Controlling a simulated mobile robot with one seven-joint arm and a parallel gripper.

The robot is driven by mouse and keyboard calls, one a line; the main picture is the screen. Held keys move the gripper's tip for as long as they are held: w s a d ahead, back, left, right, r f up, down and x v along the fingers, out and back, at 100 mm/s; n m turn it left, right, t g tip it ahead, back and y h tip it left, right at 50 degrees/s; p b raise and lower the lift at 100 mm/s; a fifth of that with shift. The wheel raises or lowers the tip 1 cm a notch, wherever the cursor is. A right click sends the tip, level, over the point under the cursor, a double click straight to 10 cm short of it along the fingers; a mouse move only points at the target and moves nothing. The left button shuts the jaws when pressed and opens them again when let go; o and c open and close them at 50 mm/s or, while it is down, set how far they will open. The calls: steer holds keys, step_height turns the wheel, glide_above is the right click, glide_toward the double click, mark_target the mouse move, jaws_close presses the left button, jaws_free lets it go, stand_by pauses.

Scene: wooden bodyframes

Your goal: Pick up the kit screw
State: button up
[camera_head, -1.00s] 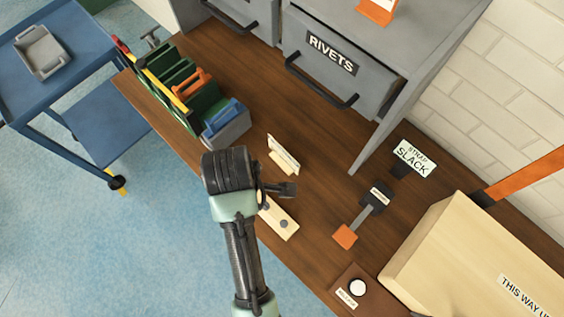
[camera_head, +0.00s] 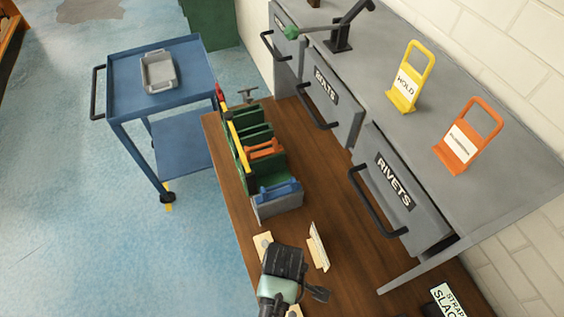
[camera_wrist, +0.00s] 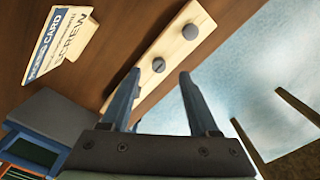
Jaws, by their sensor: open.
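A pale wooden strip (camera_wrist: 171,48) lies on the brown bench with two grey round screw heads on it. One grey head (camera_wrist: 158,65) shows between my fingertips in the wrist view; the other grey head (camera_wrist: 190,31) is farther along the strip. I cannot tell which is the kit screw. My gripper (camera_wrist: 160,74) is open and empty, its fingers pointing toward the strip. In the head view my gripper (camera_head: 318,293) is over the strip (camera_head: 263,245) and hides most of it.
A green tote (camera_head: 245,150) with orange and blue handled parts stands on the bench behind my gripper. A grey cabinet with a RIVETS drawer (camera_head: 395,195) is to the right. A blue cart (camera_head: 165,100) stands left. Bench (camera_head: 330,190) between tote and cabinet is clear.

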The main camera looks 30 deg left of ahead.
steer(key=shift+a+f, duration=0.15)
steer(key=shift+f, duration=1.9)
steer(key=shift+w, duration=0.1)
jaws_close()
